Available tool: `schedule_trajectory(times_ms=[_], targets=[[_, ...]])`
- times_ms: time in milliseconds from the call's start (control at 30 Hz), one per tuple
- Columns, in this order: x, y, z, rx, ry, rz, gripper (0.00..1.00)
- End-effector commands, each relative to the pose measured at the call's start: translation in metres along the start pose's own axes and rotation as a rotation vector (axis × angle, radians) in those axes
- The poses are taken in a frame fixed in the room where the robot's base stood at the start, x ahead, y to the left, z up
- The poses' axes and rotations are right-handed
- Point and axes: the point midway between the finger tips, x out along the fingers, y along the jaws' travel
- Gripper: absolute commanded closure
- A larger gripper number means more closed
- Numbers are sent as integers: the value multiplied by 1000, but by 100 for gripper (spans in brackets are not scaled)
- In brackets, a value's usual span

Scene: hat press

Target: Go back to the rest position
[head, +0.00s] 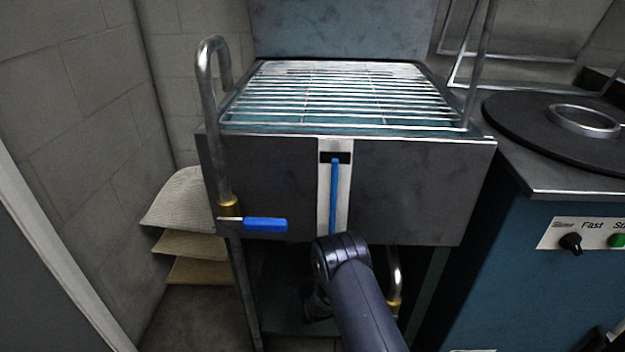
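My dark arm reaches up from the bottom middle of the head view. Its bent joint is in front of the lower edge of the metal press (415,190). My gripper (318,303) seems to be the dark shape in the shadow below and behind that joint. Its fingers cannot be made out, so I cannot tell whether it is open or holds anything. A blue upright lever (334,195) stands in the slotted white plate on the press front, just above my arm joint. A blue-handled valve (265,224) is on the pipe at the left.
A wire rack (345,97) lies on top of the press. Stacked pale hats or sacks (186,205) are at the left by the wall. A teal machine (540,285) with a round black plate (555,125) and a knob (571,243) stands close on the right.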

Motion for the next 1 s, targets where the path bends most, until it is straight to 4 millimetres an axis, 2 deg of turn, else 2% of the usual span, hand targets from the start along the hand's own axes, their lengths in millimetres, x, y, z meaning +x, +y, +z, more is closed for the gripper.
schedule_trajectory(times_ms=[100, 367, 433, 600, 800, 1000], targets=[[21, 0, 4, -1, 3, 0, 76], [61, 0, 4, -1, 2, -1, 76], [54, 0, -13, -1, 3, 0, 76], [40, 0, -35, 0, 1, 0, 76], [34, 0, -45, 0, 0, 0, 76], [34, 0, -46, 0, 0, 0, 76]])
